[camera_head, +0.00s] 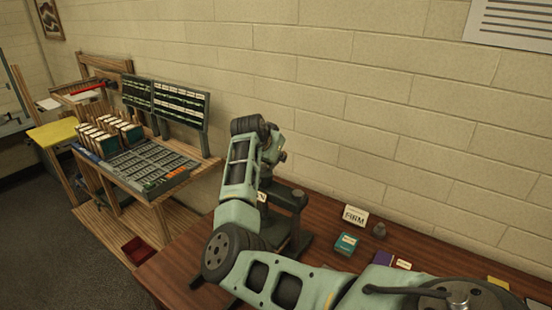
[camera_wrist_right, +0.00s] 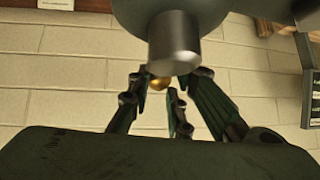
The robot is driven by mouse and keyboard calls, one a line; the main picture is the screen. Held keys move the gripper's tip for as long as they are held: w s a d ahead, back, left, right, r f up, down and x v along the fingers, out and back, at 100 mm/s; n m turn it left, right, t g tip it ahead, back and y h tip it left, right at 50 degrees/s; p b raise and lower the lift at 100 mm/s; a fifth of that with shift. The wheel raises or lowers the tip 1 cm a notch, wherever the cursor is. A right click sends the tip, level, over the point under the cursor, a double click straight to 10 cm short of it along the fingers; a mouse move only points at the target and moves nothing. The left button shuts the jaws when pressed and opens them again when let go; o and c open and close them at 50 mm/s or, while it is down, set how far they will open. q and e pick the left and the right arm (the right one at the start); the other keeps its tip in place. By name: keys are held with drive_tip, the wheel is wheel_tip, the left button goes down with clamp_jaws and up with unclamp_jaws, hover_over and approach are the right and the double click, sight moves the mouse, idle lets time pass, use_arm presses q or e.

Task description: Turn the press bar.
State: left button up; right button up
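The press (camera_head: 293,196) is a dark metal stand on the brown table, partly hidden behind my right arm. I cannot make out its bar clearly in the head view. My right gripper (camera_head: 272,148) is at the top of the press, mostly covered by my own wrist. In the right wrist view, the dark fingers of the right gripper (camera_wrist_right: 163,88) come together around a small brass-coloured knob (camera_wrist_right: 159,83). Whether they touch it cannot be told. A silver cylinder hangs close by in that view. My left gripper is not in view.
A card reading FIRM (camera_head: 355,215), a teal box (camera_head: 346,244) and a purple item (camera_head: 383,258) stand on the table right of the press. A wooden stand with a slotted tray (camera_head: 150,168) is at left. A block wall closes the back.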

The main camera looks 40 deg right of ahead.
sight(267, 169)
drive_tip(key=shift+o, duration=0.9)
drive_tip(key=shift+s+d+f, duration=0.1)
drive_tip(key=shift+s+d, duration=0.05)
drive_tip(key=shift+d, duration=0.2)
drive_tip(key=shift+o, duration=0.8)
drive_tip(key=shift+d+f, duration=0.15)
drive_tip(key=shift+d, duration=0.05)
drive_tip(key=shift+f, duration=0.15)
drive_tip(key=shift+a, duration=0.2)
drive_tip(key=shift+a+r, duration=0.2)
drive_tip(key=shift+r, duration=0.05)
drive_tip(key=v, duration=1)
drive_tip(key=shift+r, duration=0.1)
drive_tip(key=shift+a+r, duration=0.35)
drive_tip(key=shift+r, duration=0.05)
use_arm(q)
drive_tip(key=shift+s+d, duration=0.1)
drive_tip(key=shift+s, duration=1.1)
